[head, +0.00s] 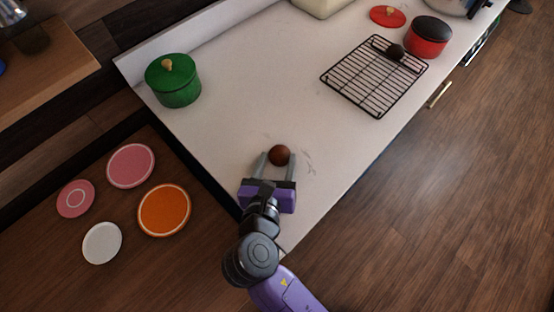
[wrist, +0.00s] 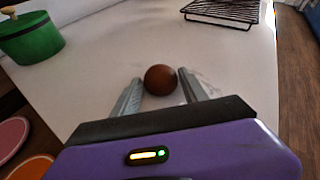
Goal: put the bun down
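The bun (head: 279,155) is a small round brown ball at the near end of the white counter. It also shows in the wrist view (wrist: 160,79), at the fingertips. My gripper (head: 276,159) has its two grey fingers spread on either side of the bun. A narrow gap shows between the left finger and the bun; the right finger is very close to it. In the wrist view my gripper (wrist: 160,84) looks open, not pressed on the bun. The bun seems to rest on the counter, though its underside is hard to see.
A green lidded pot (head: 173,82) stands at the counter's left. A black wire rack (head: 374,78) with a dark item, a red pot (head: 428,38) and a red lid (head: 387,16) are farther back. Several plates, one orange (head: 164,210), lie at left. Counter around the bun is clear.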

